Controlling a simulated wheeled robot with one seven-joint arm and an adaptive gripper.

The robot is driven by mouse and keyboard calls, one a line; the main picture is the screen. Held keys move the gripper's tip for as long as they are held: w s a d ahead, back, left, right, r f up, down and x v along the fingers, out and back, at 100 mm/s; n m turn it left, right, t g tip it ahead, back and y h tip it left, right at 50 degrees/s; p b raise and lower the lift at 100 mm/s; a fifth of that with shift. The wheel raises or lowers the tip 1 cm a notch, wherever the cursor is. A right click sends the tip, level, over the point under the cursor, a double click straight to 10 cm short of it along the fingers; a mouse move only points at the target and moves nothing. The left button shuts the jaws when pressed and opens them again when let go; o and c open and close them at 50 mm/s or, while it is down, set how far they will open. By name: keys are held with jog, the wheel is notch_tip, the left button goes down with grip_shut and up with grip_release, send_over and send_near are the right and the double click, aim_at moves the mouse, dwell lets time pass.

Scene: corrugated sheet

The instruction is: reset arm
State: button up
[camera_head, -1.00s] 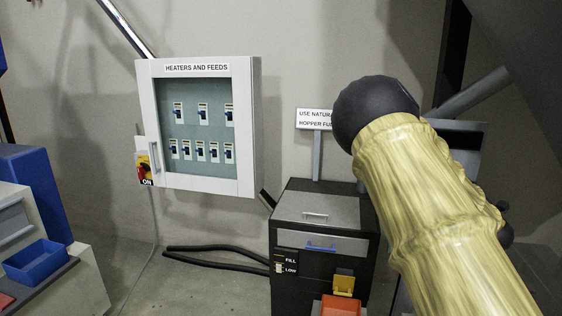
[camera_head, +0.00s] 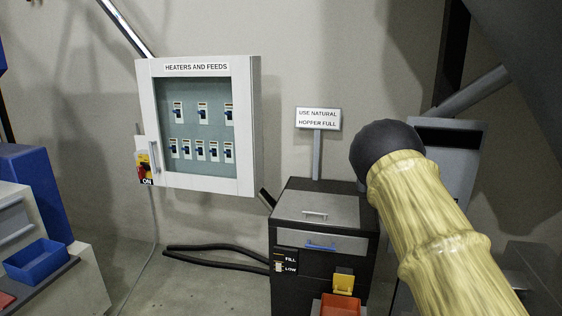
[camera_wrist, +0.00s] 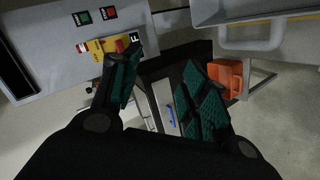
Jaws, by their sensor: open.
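My gripper (camera_wrist: 158,95) shows in the wrist view with its two green-padded fingers spread apart and nothing between them. Beyond the fingers are a dark cabinet with a blue handle (camera_wrist: 171,117) and an orange bin (camera_wrist: 226,76). In the head view my yellow-sleeved arm with its dark rounded joint covers the right side. The gripper itself is not seen in the head view.
A white panel box (camera_head: 252,130) labelled "HEATERS AND FEEDS" hangs on the wall. A black hopper cabinet (camera_head: 325,275) stands below a sign (camera_head: 318,118) reading "USE NATURAL HOPPER FULL". A blue tray (camera_head: 37,262) is at left. Black hoses (camera_head: 215,252) lie on the floor.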

jog(key=s+a+f+m+g+y, duration=0.1)
jog(key=s+a+f+m+g, duration=0.15)
jog(key=s+a+f, duration=0.55)
jog(key=s+a+f+m+g+y, duration=0.15)
jog(key=s+a+f+g, duration=0.25)
jog(key=s+f, duration=0.75)
jog(key=s+a+f+m+g+y, duration=0.1)
jog(key=s+a+f+m+g, duration=0.15)
jog(key=s+a, duration=0.65)
jog(key=s+a+f+m+g+y, duration=0.1)
jog(key=s+a+f+m+g, duration=0.15)
jog(key=s+a, duration=0.75)
jog(key=s+d+f+b, duration=0.2)
jog(key=f+b, duration=1.5)
jog(key=s+d+f+b, duration=0.1)
jog(key=d+f+b, duration=0.2)
jog(key=f+b, duration=1.4)
notch_tip(320, 180, up, 15)
jog(key=p, duration=1.3)
jog(key=shift+s+a+f+p, duration=0.15)
jog(key=shift+s+a+p, duration=0.1)
jog(key=shift+p, duration=0.15)
